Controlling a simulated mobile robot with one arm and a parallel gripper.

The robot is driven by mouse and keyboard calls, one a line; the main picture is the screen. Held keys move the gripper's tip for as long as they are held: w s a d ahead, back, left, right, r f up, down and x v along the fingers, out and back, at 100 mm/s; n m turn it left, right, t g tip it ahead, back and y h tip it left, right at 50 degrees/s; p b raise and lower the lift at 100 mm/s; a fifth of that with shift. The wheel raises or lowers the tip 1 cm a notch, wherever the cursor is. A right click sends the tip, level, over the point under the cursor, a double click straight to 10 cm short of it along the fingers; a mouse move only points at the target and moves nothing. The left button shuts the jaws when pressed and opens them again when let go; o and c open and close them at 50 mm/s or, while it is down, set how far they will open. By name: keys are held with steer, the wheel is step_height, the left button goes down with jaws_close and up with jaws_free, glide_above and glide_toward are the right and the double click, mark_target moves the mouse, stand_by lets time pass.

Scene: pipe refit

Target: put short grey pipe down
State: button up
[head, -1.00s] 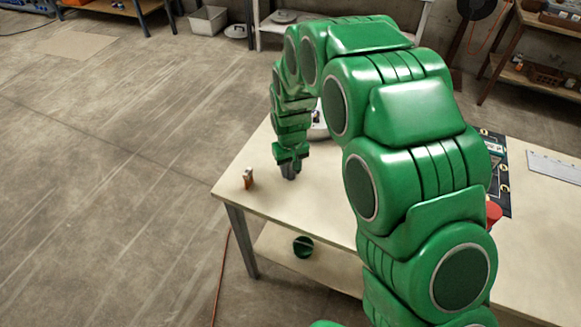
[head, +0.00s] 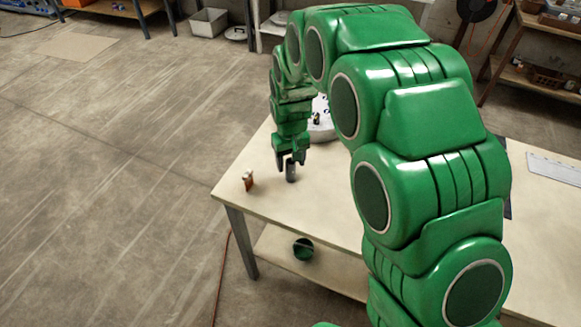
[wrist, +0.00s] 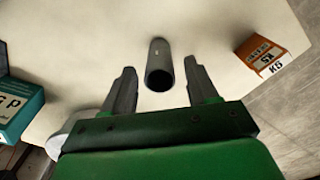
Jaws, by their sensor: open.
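The short grey pipe (head: 291,171) stands upright on the pale table top (head: 325,205) near its left end. In the wrist view the pipe (wrist: 159,65) shows its dark open end, with its body reaching away beyond the fingertips. My gripper (head: 290,162) is just above the pipe in the head view. In the wrist view my gripper (wrist: 158,75) is open, with one finger on each side of the pipe and a visible gap to both.
A small orange and white box marked K5 (wrist: 263,57) stands beside the pipe, also seen in the head view (head: 248,180). A teal box (wrist: 17,106) is at the wrist view's left edge. A round pale object (head: 322,125) stands behind my gripper.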

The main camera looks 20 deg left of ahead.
step_height(320, 180, up, 8)
steer(key=shift+f, duration=0.1)
steer(key=shift+d+r, duration=0.25)
steer(key=shift+d, duration=0.05)
steer(key=s+d+r+m, duration=0.2)
steer(key=s+d+r, duration=0.15)
steer(key=d, duration=0.55)
steer(key=s+d+r+m, duration=0.15)
steer(key=d+r, duration=0.25)
steer(key=d, duration=0.4)
steer(key=s+d+r+m, duration=0.1)
steer(key=s+d+r, duration=0.3)
steer(key=d, duration=0.5)
steer(key=s+d+m+g, duration=0.1)
steer(key=s+d+m, duration=0.1)
steer(key=s+d, duration=0.5)
steer(key=s+d+r+m, duration=0.1)
steer(key=s+d, duration=0.5)
steer(key=s, duration=0.7)
steer(key=shift+d+r+m+g, duration=0.15)
steer(key=shift+d+m+g, duration=0.25)
steer(key=shift+m, duration=0.35)
